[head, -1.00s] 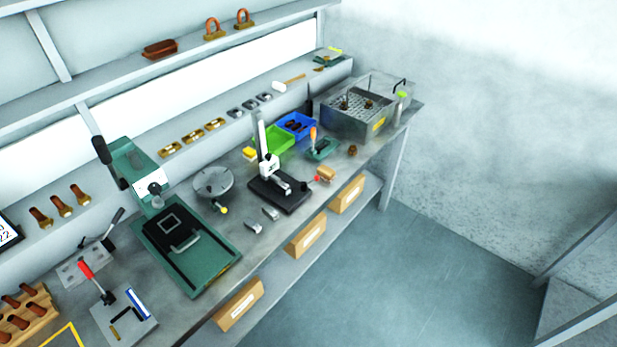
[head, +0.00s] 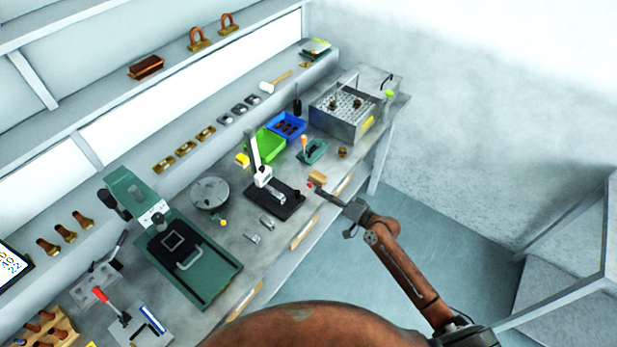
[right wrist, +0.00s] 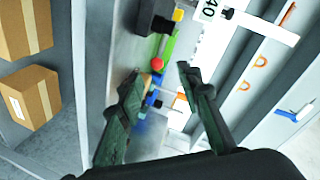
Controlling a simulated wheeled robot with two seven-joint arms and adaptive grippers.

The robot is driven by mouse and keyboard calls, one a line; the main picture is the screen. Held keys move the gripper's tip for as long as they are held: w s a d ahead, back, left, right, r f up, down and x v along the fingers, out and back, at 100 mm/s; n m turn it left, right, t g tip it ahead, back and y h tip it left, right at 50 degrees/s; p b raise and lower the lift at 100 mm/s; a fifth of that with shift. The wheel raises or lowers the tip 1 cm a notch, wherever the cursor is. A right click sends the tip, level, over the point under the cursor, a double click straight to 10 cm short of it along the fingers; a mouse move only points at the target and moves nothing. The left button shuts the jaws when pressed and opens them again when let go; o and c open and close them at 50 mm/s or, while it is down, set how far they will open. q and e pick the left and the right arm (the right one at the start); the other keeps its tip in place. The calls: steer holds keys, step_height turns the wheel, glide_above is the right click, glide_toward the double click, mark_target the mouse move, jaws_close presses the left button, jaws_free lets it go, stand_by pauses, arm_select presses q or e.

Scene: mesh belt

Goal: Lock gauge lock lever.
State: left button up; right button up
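The gauge (head: 262,177) stands on a black base (head: 285,205) in the middle of the bench, with a white upright and slider. A red ball knob (head: 310,186), apparently the lock lever's end, shows to the right of the base. In the right wrist view the red knob (right wrist: 157,63) appears between the fingertips, farther out along the line of sight. My right gripper (head: 320,188) is close to the knob in the head view and open, with empty space between its fingers (right wrist: 159,80). Contact with the knob cannot be told. My left gripper is out of view.
A green press (head: 190,255) and a round plate (head: 210,193) stand left of the gauge. Green (head: 265,145) and blue (head: 288,126) bins sit behind it. Small metal blocks (head: 252,236) lie in front. A metal tank (head: 345,110) stands at the far right end.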

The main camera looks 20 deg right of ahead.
mark_target(311, 185)
steer(key=x, duration=0.4)
steer(key=shift+w+d+f, duration=0.1)
steer(key=shift+d+f, duration=0.1)
steer(key=shift+d, duration=0.05)
steer(key=x, duration=0.4)
steer(key=shift+w, duration=0.1)
steer(key=shift+w+a, duration=0.1)
steer(key=shift+w, duration=0.15)
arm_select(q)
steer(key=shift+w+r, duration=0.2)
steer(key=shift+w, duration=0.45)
arm_select(e)
steer(key=shift+a, duration=0.1)
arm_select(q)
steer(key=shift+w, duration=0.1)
arm_select(e)
steer(key=shift+c, duration=0.2)
steer(key=c, duration=0.3)
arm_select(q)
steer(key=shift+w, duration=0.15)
arm_select(e)
steer(key=shift+f, duration=0.1)
jaws_close()
